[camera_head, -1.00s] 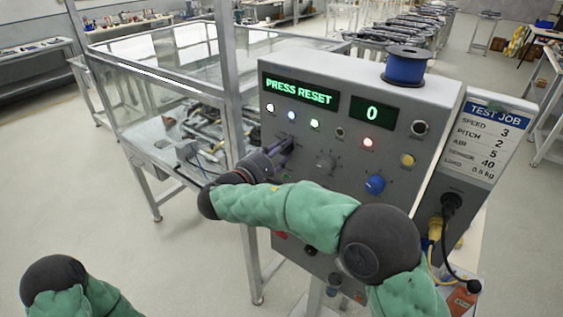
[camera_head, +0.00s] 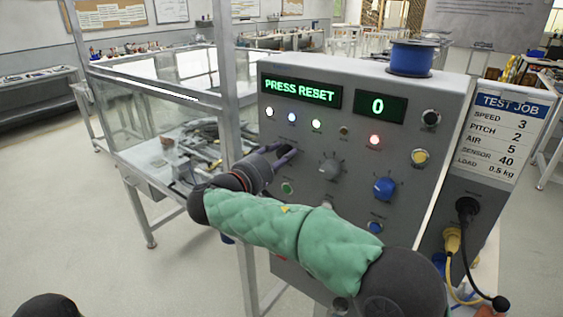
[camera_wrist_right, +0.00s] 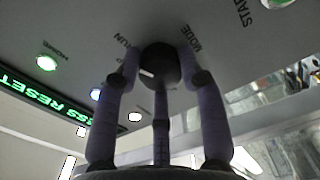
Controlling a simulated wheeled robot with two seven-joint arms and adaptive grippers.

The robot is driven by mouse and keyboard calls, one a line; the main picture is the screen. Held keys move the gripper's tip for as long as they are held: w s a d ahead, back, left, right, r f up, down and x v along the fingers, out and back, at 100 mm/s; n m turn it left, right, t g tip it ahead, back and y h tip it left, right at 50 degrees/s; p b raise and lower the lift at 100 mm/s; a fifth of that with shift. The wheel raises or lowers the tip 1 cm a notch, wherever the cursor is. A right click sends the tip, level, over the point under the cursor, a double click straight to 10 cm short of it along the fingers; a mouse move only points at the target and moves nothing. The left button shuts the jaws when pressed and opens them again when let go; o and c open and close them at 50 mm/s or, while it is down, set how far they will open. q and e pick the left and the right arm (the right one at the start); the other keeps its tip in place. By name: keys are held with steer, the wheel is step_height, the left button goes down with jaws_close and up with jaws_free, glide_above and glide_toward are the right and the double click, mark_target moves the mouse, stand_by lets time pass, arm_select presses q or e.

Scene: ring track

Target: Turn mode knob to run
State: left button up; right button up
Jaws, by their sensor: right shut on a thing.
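The grey control panel (camera_head: 345,205) faces me, with a green display reading PRESS RESET (camera_head: 300,91) and a second display reading 0 (camera_head: 378,106). The dark, round mode knob (camera_wrist_right: 160,62) is on the panel in the right wrist view. MODE is printed to its right and RUN to its left. My right gripper (camera_wrist_right: 160,70) is shut on this knob, one finger on each side. In the head view my right gripper (camera_head: 292,150) reaches the panel's left part and hides most of the knob. A small pale mark shows by the knob's lower left. My left gripper is out of view.
A grey knob (camera_head: 329,168) and a blue knob (camera_head: 384,188) sit right of my gripper. Several lamps and buttons surround them. A blue spool (camera_head: 411,60) stands on top. A metal-framed clear enclosure (camera_head: 150,115) is on the left. Cables (camera_head: 455,240) hang at the right.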

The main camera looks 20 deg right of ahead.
steer(key=shift+w+a+f, duration=0.1)
steer(key=shift+a+f, duration=0.05)
steer(key=shift+a, duration=0.05)
steer(key=o, duration=1.1)
steer(key=shift+w, duration=0.1)
steer(key=shift+o, duration=0.2)
steer(key=shift+w+a, duration=0.1)
steer(key=v, duration=1.2)
